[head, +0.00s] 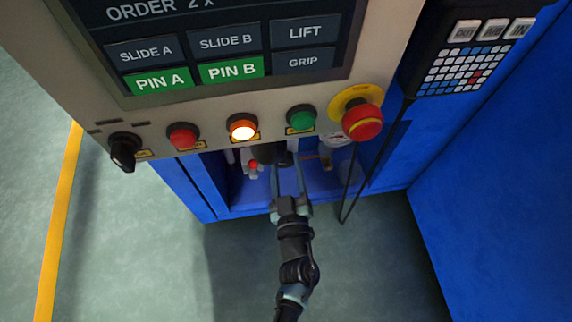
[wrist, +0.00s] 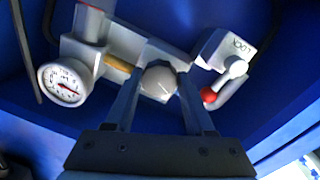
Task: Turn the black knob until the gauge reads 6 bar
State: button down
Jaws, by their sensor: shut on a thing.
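The knob (wrist: 158,82) looks like a round grey cap with a short white mark in the wrist view. It sits between the two fingers of my gripper (wrist: 159,88), which is shut on it. In the head view my gripper (head: 286,170) reaches up under the panel, where the knob is partly hidden. The pressure gauge (wrist: 62,88) has a white face and stands left of the knob in the wrist view. Its needle points to the right and slightly down there; the numbers are too small to read. The gauge also shows partly in the head view (head: 341,138).
A grey fitting with a red-tipped lever (wrist: 208,95) and a tag reading LOCK stands close right of the knob. The control panel (head: 215,107) with buttons and an emergency stop (head: 362,121) overhangs the blue recess (head: 245,195). A black cable (head: 346,205) hangs to the right.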

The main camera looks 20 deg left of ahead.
jog(key=n+b, duration=0.1)
jog(key=n, duration=0.3)
jog(key=shift+f+n, duration=0.1)
jog(key=shift+n, duration=0.3)
jog(key=n+b, duration=0.1)
jog(key=n, duration=0.4)
jog(key=shift+d+n+y, duration=0.15)
jog(key=shift+n+y, duration=0.15)
jog(key=shift+y, duration=0.1)
jog(key=n+b, duration=0.1)
jog(key=n, duration=0.3)
jog(key=shift+n+b, duration=0.3)
jog(key=shift+n, duration=0.1)
jog(key=n+b, duration=0.1)
jog(key=n, duration=0.4)
jog(key=shift+d+y, duration=0.1)
jog(key=shift+y, duration=0.3)
jog(key=shift+n, duration=0.3)
jog(key=shift+c, duration=1.3)
grip_release()
